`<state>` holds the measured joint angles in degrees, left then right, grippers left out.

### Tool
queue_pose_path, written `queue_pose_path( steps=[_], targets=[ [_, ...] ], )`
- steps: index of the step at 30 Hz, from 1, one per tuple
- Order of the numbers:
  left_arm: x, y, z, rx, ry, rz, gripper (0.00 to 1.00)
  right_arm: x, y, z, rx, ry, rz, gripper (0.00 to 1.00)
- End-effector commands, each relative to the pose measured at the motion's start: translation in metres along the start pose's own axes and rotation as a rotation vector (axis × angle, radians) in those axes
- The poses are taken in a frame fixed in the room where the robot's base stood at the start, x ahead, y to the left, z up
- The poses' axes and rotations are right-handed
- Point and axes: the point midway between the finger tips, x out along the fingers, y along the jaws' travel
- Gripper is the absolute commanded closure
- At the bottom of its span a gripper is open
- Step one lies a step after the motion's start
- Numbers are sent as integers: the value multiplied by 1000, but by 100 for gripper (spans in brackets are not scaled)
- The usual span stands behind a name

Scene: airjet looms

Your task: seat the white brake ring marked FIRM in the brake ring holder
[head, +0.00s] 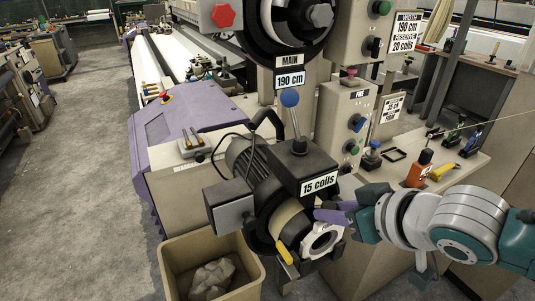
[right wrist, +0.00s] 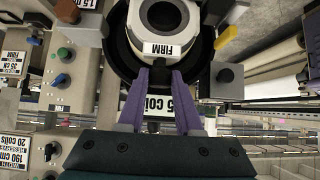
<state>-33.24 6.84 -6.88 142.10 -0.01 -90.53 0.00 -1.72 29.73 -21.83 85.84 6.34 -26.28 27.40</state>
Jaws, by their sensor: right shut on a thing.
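The white brake ring marked FIRM (right wrist: 165,48) is in front of the round black brake ring holder (right wrist: 121,50) in the right wrist view. In the head view the white ring (head: 323,241) is at the front end of the dark cylindrical unit labelled 15 coils (head: 319,184). My right gripper (right wrist: 162,72) has its purple fingers shut on the ring's edge by the FIRM label. In the head view this gripper (head: 334,213) reaches in from the right. I cannot tell whether the ring touches the holder or is fully seated. My left gripper is out of view.
A yellow lever (head: 284,252) sits beside the ring. A beige bin (head: 174,274) with crumpled material stands below left. A control post (head: 345,115) rises behind. Floor at left is clear.

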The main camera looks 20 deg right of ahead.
Motion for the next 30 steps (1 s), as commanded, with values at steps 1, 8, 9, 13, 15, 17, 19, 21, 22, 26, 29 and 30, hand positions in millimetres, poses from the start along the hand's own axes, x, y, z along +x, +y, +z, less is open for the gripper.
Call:
queue_pose_path(
  steps=[1,8,9,13,15,17,19,21,22,26,29,30],
  targets=[
    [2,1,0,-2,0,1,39,2,0,1,0,1,0,100],
    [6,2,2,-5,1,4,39,5,0,6,0,1,0,100],
    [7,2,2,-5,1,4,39,6,0,7,0,0,0,100],
    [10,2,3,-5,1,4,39,8,0,9,0,0,1,100],
    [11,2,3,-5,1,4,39,9,0,11,0,0,1,100],
    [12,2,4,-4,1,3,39,10,0,12,0,0,1,100],
    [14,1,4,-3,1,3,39,11,0,13,0,0,1,100],
    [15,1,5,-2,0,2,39,12,0,14,-1,0,1,100],
    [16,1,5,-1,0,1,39,13,0,15,-1,0,1,100],
    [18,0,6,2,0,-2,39,15,0,17,-1,1,0,100],
    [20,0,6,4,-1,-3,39,16,0,19,-1,1,0,100],
    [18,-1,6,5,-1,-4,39,15,0,18,-1,1,0,62]
  ],
)
